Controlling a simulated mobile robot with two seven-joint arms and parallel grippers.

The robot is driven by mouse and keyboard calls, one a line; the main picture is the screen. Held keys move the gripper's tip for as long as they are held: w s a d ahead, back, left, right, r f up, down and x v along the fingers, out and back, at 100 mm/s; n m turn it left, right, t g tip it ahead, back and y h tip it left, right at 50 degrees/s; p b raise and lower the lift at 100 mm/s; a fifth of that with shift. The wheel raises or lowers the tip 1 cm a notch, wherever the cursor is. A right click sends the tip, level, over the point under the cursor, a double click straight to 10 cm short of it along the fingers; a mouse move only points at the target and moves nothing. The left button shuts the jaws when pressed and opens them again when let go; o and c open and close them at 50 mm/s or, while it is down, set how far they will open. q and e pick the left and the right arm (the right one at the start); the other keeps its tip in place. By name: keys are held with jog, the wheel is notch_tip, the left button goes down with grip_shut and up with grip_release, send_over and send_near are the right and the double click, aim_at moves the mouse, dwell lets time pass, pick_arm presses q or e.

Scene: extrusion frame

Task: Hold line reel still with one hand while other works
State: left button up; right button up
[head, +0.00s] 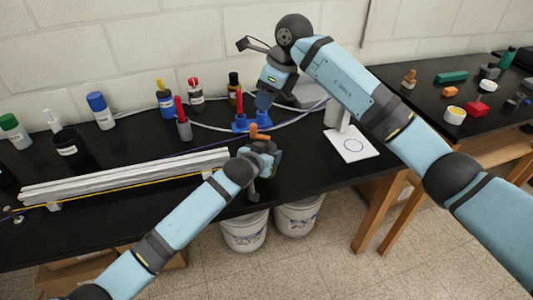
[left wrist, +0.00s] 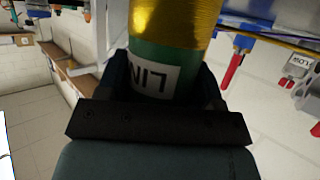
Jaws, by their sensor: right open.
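The line reel (left wrist: 170,45) fills the upper middle of the left wrist view. It has gold line wound over a green body with a white label, partly hidden. My left gripper (left wrist: 163,85) is shut around its green body, one finger on each side. In the head view my left gripper (head: 268,152) is near the table's front edge, by the right end of the extrusion frame (head: 125,178), and largely hides the reel. Yellow line runs along the frame's front. My right gripper (head: 262,103) is open above and behind, close to a blue holder (head: 240,124).
An orange piece (head: 259,133) stands just behind my left gripper. White buckets (head: 245,231) stand below the table.

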aim_at(253, 124)
pick_arm(q)
jog(key=c, duration=0.3)
jog(key=shift+c, duration=0.2)
pick_arm(e)
jog(key=shift+o, duration=0.2)
jog(key=shift+o, duration=0.2)
jog(key=shift+a+r+n, duration=0.15)
jog(key=shift+a+n, duration=0.15)
jog(key=shift+a, duration=0.15)
jog(key=a+f+n+h, duration=0.1)
jog(key=f, duration=0.2)
jog(key=a+f+n+g+h, duration=0.1)
jog(key=f, duration=0.2)
jog(key=w+a+f+n+h, duration=0.1)
jog(key=f, duration=0.3)
jog(key=shift+w+f+n+h, duration=0.1)
jog(key=shift+n+h, duration=0.2)
jog(key=shift+h, duration=0.1)
jog(key=shift+d, duration=0.1)
